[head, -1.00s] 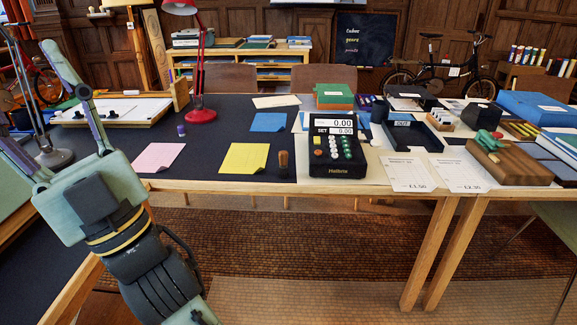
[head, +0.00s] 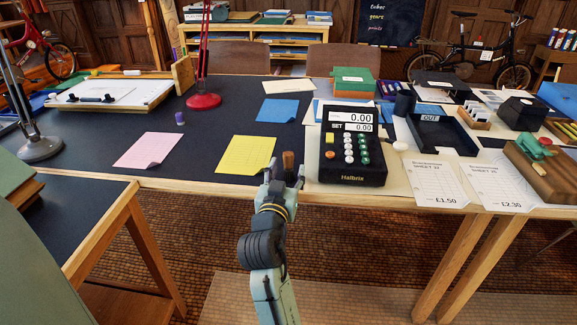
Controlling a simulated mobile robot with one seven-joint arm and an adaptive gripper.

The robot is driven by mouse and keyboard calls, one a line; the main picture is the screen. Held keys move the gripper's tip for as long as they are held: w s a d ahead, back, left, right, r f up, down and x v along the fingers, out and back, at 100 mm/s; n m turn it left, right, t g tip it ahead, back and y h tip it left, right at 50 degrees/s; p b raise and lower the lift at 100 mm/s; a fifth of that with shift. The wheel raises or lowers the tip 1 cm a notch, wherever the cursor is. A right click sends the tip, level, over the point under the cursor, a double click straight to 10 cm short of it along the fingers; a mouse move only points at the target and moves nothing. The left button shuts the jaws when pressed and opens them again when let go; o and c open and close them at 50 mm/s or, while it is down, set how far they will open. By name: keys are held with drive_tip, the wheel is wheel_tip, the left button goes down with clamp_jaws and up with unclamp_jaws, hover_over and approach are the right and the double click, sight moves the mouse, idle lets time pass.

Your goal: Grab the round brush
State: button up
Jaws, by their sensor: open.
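The round brush (head: 288,159) is a small upright brown cylinder near the front edge of the dark desk top. It stands between the yellow sheet (head: 246,155) and the black cash register (head: 350,150). My gripper (head: 284,172) is open and reaches toward the brush from the front of the desk. Its two fingers appear to either side of the brush's lower part, which they partly hide. I cannot tell whether the fingers are around the brush or still short of it, or whether they touch it.
The cash register stands close to the right of my gripper. A pink sheet (head: 147,149), a blue sheet (head: 278,110) and a small purple object (head: 179,118) lie to the left and behind. A red lamp (head: 203,101) stands farther back. Price sheets (head: 435,184) lie at the right front edge.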

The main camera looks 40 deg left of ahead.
sight(288, 159)
drive_tip(key=x, duration=0.1)
drive_tip(key=p+x, duration=0.1)
drive_tip(key=x, duration=0.3)
drive_tip(key=shift+s+a+r+p, duration=0.1)
drive_tip(key=shift+a+r+p, duration=0.15)
drive_tip(key=shift+r+p, duration=0.15)
drive_tip(key=shift+w+a, duration=0.2)
drive_tip(key=shift+w, duration=0.05)
drive_tip(key=shift+c, duration=0.3)
clamp_jaws()
